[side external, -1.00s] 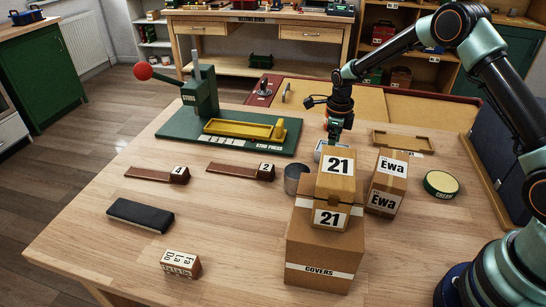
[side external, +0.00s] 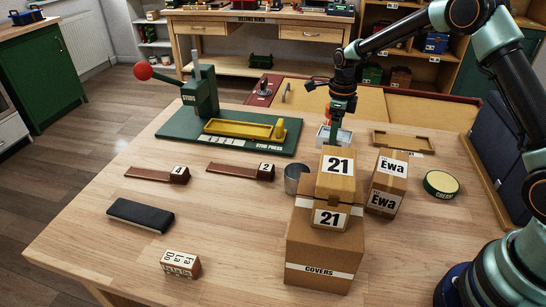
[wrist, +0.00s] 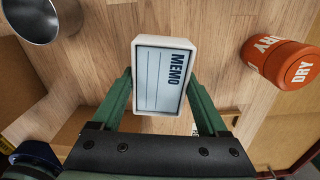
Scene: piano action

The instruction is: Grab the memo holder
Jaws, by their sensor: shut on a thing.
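The memo holder (wrist: 162,75) is a white block with a pale blue-grey face lettered MEMO. In the wrist view it sits between the two green fingers of my gripper (wrist: 161,82), which press on its left and right sides. In the side view the white memo holder (side external: 324,133) shows partly at my gripper (side external: 333,138), behind the stacked boxes. It appears held above the bench.
Cardboard boxes marked 21 (side external: 337,180) and Ewa (side external: 386,184) stand close in front of my gripper. A metal cup (side external: 291,179) stands left of them. An orange DRY container (wrist: 280,62) is right of the holder in the wrist view.

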